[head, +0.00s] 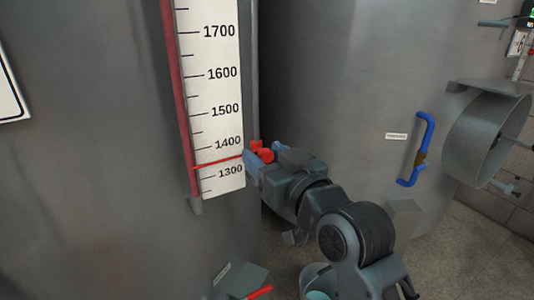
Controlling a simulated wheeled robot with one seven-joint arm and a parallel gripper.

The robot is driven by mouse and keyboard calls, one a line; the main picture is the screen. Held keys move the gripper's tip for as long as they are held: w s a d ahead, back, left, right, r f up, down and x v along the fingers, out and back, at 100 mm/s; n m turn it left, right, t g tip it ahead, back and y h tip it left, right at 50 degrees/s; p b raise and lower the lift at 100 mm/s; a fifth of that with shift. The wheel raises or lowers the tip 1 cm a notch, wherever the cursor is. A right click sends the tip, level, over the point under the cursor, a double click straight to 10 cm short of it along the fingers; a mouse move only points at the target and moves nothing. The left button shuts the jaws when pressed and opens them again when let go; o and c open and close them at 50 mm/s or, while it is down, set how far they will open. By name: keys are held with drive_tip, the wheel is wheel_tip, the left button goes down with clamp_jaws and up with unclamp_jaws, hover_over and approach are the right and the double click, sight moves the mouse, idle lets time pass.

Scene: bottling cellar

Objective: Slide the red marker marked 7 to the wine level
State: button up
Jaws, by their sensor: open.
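The red marker (220,162) lies as a thin red line across the white scale, between 1300 and 1400. Its red knob (264,152) is at the scale's right edge; no 7 can be read on it. My gripper (266,160) is open, its fingers on either side of the knob; I cannot tell whether they touch it. The red wine column (177,90) stands in the tube along the scale's left edge. It runs up past the top of the picture, so its upper level is out of view.
The scale (215,100) is fixed to a grey steel tank (90,180). A second tank (340,80) stands to the right, with a blue handle (426,135) and a round hatch (485,135). A dark gap separates the tanks. Floor shows at the lower right.

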drive_tip(key=shift+a, duration=0.1)
drive_tip(key=shift+c, duration=0.3)
clamp_jaws()
idle(0.4)
